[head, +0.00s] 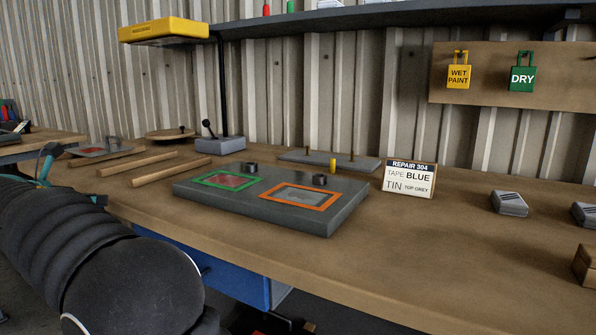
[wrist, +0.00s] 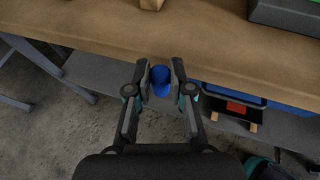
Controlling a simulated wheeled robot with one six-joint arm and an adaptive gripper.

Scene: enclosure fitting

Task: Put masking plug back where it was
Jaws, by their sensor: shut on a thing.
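My gripper (wrist: 162,72) is shut on a blue rounded masking plug (wrist: 161,82), near the front edge of the bench in the wrist view. In the head view my arm shows at the lower left, but the gripper and the held plug are out of sight. A grey enclosure block (head: 262,209) lies on the bench, with a green-framed window (head: 226,180), an orange-framed window (head: 300,196) and two dark round pieces on top. Behind it is a flat grey plate (head: 295,157) with thin upright pegs. A small yellow plug (head: 333,166) stands at its front; its exact seat is unclear.
A sign card (head: 409,179) stands right of the block. Grey boxes (head: 509,203) sit at right. The front bench strip is clear. A blue drawer (head: 225,271) is below.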

